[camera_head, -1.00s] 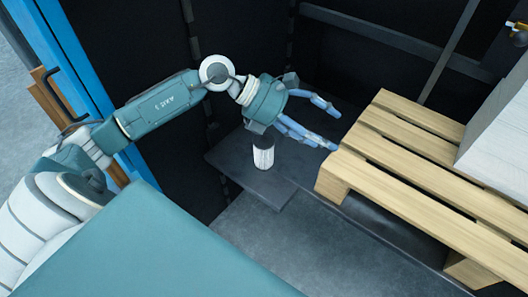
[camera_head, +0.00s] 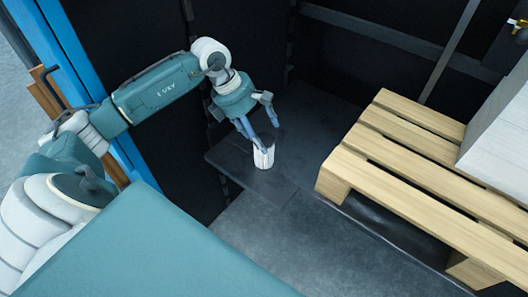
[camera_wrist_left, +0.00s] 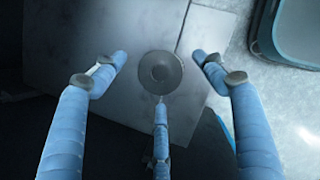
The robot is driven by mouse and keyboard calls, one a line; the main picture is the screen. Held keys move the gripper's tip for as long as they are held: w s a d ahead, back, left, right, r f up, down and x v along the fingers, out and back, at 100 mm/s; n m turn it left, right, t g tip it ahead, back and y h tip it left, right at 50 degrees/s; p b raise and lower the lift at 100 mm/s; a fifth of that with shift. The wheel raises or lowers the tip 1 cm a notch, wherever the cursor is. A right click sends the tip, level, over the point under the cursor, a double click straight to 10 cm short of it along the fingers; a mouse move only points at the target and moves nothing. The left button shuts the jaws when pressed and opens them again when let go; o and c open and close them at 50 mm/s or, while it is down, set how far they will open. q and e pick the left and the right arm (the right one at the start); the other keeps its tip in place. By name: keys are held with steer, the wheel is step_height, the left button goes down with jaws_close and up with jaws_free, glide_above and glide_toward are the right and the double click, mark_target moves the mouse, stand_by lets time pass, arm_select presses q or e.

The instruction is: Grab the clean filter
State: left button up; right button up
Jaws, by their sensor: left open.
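The clean filter (camera_head: 264,155) is a small white cylinder with a dark top. It stands upright on a dark shelf plate (camera_head: 236,158). My left gripper (camera_head: 262,125) is open just above and behind it, with its blue fingers pointing down around its upper part. In the left wrist view the filter's round grey top (camera_wrist_left: 160,72) lies between the spread fingers (camera_wrist_left: 160,85). Two fingers are at the sides and one is below; I cannot tell whether any touches it. My right gripper is not in view.
A wooden pallet (camera_head: 400,150) carrying a pale block (camera_head: 498,140) stands to the right of the filter. Dark walls rise behind, and a blue post (camera_head: 85,80) stands at the left. Grey floor (camera_head: 300,235) is clear in front of the plate.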

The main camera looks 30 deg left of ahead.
mark_target(263, 140)
arm_select(q)
steer(key=x, duration=0.4)
steer(key=shift+s+a, duration=0.1)
steer(key=shift+a, duration=0.1)
steer(key=shift+f, duration=0.15)
steer(key=c, duration=1.3)
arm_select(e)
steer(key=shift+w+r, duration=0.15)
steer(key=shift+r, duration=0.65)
arm_select(q)
steer(key=shift+c, duration=0.2)
